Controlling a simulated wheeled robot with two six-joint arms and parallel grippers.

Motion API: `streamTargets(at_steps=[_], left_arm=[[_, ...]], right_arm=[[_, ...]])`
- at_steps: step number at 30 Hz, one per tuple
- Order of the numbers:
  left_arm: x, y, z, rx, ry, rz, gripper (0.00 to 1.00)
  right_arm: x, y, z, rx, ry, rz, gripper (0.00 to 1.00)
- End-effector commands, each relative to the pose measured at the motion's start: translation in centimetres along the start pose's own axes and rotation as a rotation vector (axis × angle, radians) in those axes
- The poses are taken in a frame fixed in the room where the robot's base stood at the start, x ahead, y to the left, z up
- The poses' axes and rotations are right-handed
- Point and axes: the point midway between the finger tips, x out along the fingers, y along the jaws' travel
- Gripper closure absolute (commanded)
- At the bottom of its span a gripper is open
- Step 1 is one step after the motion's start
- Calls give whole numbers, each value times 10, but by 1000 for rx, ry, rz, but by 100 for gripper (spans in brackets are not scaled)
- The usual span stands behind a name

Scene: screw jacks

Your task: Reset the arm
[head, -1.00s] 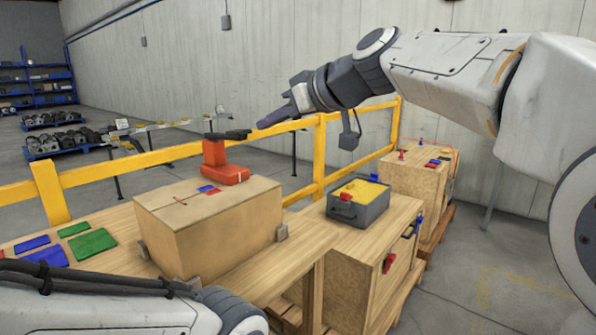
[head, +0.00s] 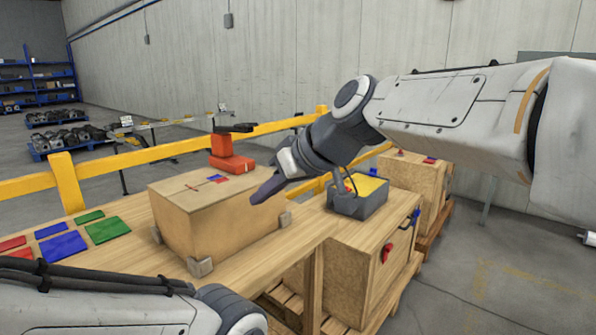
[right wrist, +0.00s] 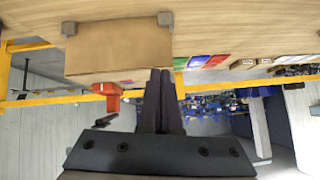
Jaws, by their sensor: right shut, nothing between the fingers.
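My right gripper (head: 262,194) hangs in the air in front of the cardboard box (head: 222,222), pointing down and left in the head view. Its dark fingers are shut together with nothing between them; they also show in the right wrist view (right wrist: 162,78). The jack also shows in the right wrist view (right wrist: 108,100), apart from the fingers. Part of my left arm shows at the lower left of the head view; its gripper is out of sight.
Red, blue and green plates (head: 108,229) lie on the wooden table (head: 130,257). A grey bin (head: 358,206) with yellow contents stands on a wooden crate (head: 352,270), partly behind my right arm. A yellow rail (head: 66,182) runs behind. Open floor lies at the right.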

Motion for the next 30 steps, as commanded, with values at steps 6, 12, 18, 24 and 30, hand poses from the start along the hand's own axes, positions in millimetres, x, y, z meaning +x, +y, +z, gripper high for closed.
streamTargets(at_steps=[6, 12, 18, 24, 30], left_arm=[[0, 0, 0, 0, 0, 0, 100], [0, 0, 0, 0, 0, 0, 100], [0, 0, 0, 0, 0, 0, 100], [-34, 2, -2, 0, 0, 0, 100], [-82, 6, -4, 0, 0, 0, 100]], right_arm=[[23, -38, 108, 81, -249, -3, 100], [21, -64, 232, 129, -509, 52, 100], [4, -72, 323, 135, -687, 126, 100], [-28, -76, 329, 135, -744, 163, 100], [-60, -84, 294, 135, -743, 162, 100]])
